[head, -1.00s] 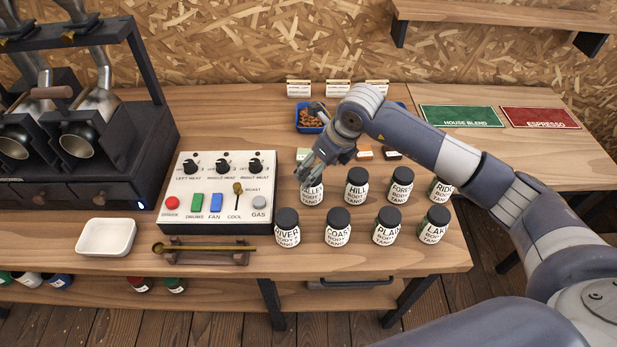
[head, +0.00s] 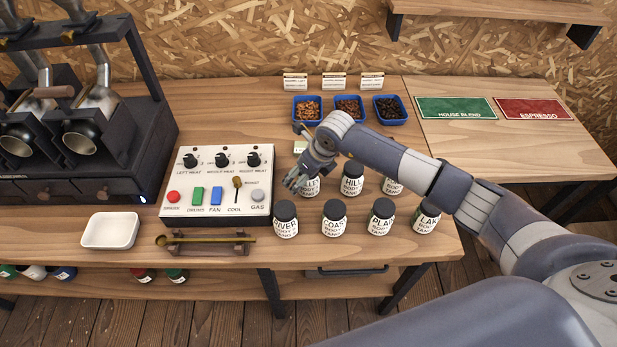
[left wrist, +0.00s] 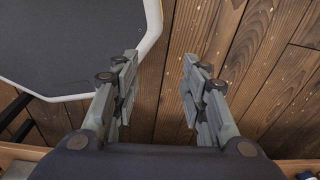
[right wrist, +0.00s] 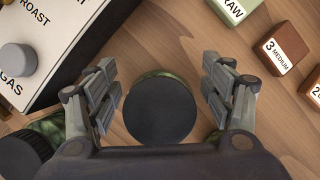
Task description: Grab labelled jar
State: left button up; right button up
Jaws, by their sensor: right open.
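Labelled jars with black lids stand in two rows on the bench. The front row reads RIVER (head: 286,222), COAST (head: 334,220), PLAIN (head: 380,219) and LAKE (head: 425,219). Behind are a jar reading "...LLEY" (head: 311,187), partly covered by my right gripper (head: 291,184), then HILL (head: 352,181) and one partly hidden by my arm (head: 392,186). In the right wrist view my open right gripper (right wrist: 161,92) has a black jar lid (right wrist: 160,110) between its spread fingers, with gaps on both sides. My left gripper (left wrist: 157,88) is open and empty above the floor.
The control panel (head: 217,209) with knobs and switches stands close left of the jars. Blue trays of beans (head: 348,121) are behind. Small blocks, RAW (right wrist: 234,10) and MEDIUM (right wrist: 282,50), lie near the gripper. A scoop on a rest (head: 205,240) is at the front edge.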

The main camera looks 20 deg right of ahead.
jog(key=c, duration=1.3)
jog(key=shift+r, duration=0.15)
